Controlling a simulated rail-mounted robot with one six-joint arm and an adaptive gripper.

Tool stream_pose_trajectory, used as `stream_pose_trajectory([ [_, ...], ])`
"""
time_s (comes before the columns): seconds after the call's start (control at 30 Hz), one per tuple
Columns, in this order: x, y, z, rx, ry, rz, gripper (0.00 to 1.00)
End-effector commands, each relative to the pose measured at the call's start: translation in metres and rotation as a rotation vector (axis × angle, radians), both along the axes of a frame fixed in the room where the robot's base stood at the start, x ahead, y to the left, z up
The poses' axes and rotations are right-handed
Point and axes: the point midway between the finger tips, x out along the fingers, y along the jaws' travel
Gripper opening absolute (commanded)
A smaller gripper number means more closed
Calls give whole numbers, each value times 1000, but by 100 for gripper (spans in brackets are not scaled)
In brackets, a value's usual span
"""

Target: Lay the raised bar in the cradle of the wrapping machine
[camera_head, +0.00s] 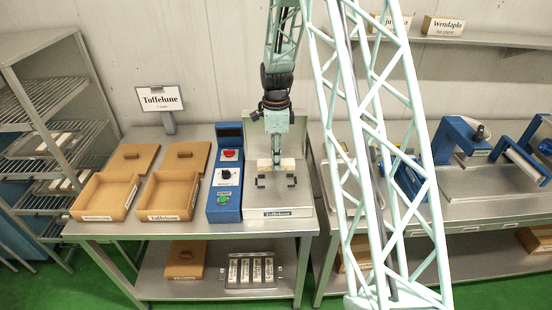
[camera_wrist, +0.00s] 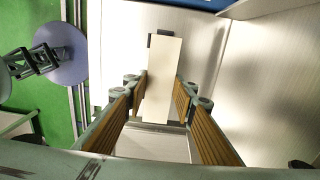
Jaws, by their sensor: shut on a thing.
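My gripper (camera_head: 276,158) is shut on a pale cream bar (camera_head: 288,164) at the wrapping machine (camera_head: 278,214). In the wrist view the bar (camera_wrist: 164,55) runs lengthwise between the two brown-padded fingers of the gripper (camera_wrist: 161,88). The cradle's dark brackets (camera_head: 262,182) stand on the machine's plate, one toward each end of the bar. In the head view the bar shows just above or behind them; its exact height is unclear. In the wrist view a dark bracket (camera_wrist: 163,33) shows at the bar's far end. The near end of the cradle is hidden there.
A blue control box (camera_head: 226,180) with red and green buttons stands close left of the plate. Two open cardboard boxes (camera_head: 168,194) and their lids are farther left. The machine's upright back panel (camera_head: 299,145) rises behind the gripper. The plate's front is clear.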

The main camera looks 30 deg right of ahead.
Motion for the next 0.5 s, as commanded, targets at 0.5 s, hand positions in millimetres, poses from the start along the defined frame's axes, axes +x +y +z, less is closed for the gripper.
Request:
stream_pose_trajectory([
  [0.5,0,0,-40,0,0,0,12],
])
